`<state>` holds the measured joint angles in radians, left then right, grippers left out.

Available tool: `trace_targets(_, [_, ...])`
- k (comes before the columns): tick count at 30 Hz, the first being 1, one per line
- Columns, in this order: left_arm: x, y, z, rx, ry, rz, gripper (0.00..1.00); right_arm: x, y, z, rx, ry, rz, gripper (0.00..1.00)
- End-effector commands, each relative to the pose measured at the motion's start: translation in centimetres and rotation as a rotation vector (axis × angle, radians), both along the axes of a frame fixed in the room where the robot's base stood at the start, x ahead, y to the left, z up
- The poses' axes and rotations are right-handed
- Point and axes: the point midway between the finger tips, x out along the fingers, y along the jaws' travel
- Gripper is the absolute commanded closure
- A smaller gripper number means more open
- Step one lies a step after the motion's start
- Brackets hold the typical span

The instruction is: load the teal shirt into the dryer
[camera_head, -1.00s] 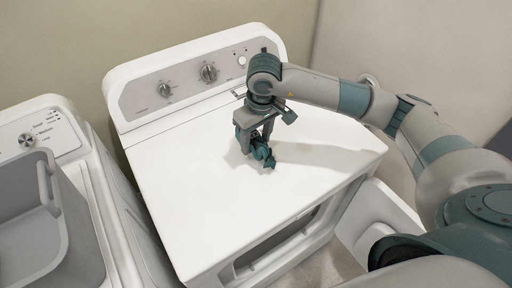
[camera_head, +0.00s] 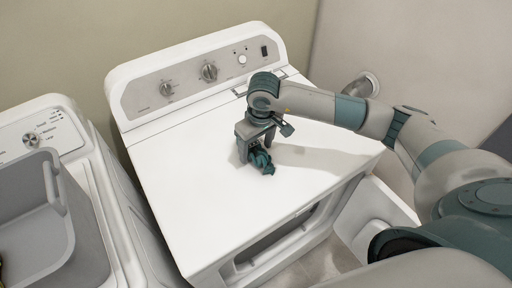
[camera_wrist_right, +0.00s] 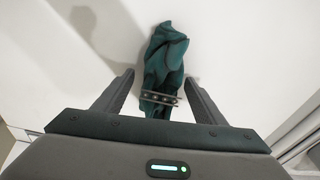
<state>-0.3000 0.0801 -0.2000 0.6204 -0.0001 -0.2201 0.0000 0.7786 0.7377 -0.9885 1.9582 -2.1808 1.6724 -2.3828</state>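The teal shirt (camera_wrist_right: 164,55) is a small crumpled bundle of dark teal cloth in the right wrist view. It shows in the head view (camera_head: 261,160) as a little teal bundle at the fingertips of my right gripper (camera_head: 257,150). My left gripper is not in view.
A white washer (camera_head: 105,215) stands to the left of the dryer. A grey basket (camera_head: 35,215) with a raised handle sits on it. The dryer's control panel (camera_head: 185,85) rises at the back. Most of the dryer top is bare. Walls close off the back and right.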

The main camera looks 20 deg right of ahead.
Motion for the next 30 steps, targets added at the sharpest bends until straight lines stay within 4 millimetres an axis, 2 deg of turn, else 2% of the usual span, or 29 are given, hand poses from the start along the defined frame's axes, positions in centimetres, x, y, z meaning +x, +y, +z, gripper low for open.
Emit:
trace_targets(15, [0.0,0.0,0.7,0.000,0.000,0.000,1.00,0.0,0.0,0.5,0.000,0.000,0.000,0.32])
trace_targets(17, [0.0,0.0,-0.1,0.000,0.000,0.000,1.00,0.1,0.0,0.7,0.001,-0.004,0.000,0.32])
trace_targets(23, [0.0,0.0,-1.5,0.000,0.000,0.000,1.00,-0.2,-0.1,3.1,0.000,-0.006,0.001,0.32])
trace_targets(30, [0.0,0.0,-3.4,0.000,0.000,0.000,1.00,-0.7,-0.2,7.1,0.000,-0.006,0.001,0.32])
